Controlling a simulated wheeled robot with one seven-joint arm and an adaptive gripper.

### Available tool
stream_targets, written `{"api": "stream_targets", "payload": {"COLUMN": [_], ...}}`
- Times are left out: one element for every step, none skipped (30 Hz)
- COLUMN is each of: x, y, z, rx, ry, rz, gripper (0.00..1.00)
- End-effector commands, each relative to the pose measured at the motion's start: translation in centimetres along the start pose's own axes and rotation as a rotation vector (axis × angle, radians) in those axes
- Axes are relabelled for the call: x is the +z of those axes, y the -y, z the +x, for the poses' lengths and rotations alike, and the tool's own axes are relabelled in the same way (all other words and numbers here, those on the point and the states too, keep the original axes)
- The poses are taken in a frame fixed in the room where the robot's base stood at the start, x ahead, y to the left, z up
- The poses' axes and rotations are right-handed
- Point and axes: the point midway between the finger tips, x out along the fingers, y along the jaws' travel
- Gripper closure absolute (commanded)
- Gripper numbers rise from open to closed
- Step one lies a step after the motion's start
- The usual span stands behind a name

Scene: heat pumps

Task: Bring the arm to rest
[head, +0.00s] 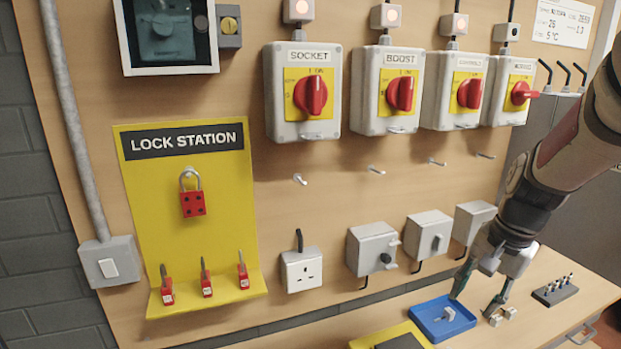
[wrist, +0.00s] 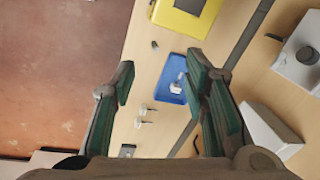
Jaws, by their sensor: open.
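My gripper (head: 474,289) is open and empty at the right of the head view, above the bench near a blue tray. In the wrist view my gripper's two fingers (wrist: 158,92) stand wide apart with nothing between them but the bench below. My arm (head: 560,150) reaches down from the upper right of the head view, in front of the board's right end.
The blue tray (head: 424,323) holds a small grey piece. Small pieces (head: 502,316) lie beside it, left of a dark rack (head: 554,290). The board carries rotary switches, grey boxes and a yellow lock station (head: 235,215) with red padlocks. A yellow case (head: 365,340) sits at the front.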

Motion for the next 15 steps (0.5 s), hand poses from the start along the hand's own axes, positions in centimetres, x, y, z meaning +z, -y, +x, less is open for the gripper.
{"api": "stream_targets", "payload": {"x": [1.4, 2.3, 3.4, 4.2, 5.0, 6.2, 7.0, 7.9, 9.0, 9.8, 10.6, 11.7, 12.4, 13.2, 14.2], "y": [0.3, 0.4, 0.6, 0.6, 0.6, 0.5, 0.5, 0.3, 0.2, 0.0, -0.2, -0.5, -0.8, -1.1, -1.5], "z": [-1.6, -2.5, -3.5, -4.3, -5.0, -5.9, -6.6, -7.2, -8.0, -8.6, -9.1, -9.8, -10.2, -10.7, -11.2], "rx": [-0.027, -0.038, -0.054, -0.063, -0.072, -0.083, -0.090, -0.097, -0.104, -0.108, -0.112, -0.116, -0.117, -0.119, -0.118], "ry": [-0.011, -0.016, -0.026, -0.033, -0.042, -0.054, -0.065, -0.076, -0.091, -0.104, -0.117, -0.137, -0.152, -0.168, -0.191], "rz": [-0.051, -0.088, -0.133, -0.168, -0.204, -0.250, -0.286, -0.321, -0.368, -0.403, -0.438, -0.484, -0.520, -0.554, -0.600], "gripper": [0.59, 0.59, 0.59, 0.59, 0.59, 0.59, 0.59, 0.59, 0.59, 0.59, 0.59, 0.59, 0.59, 0.59, 0.59]}}
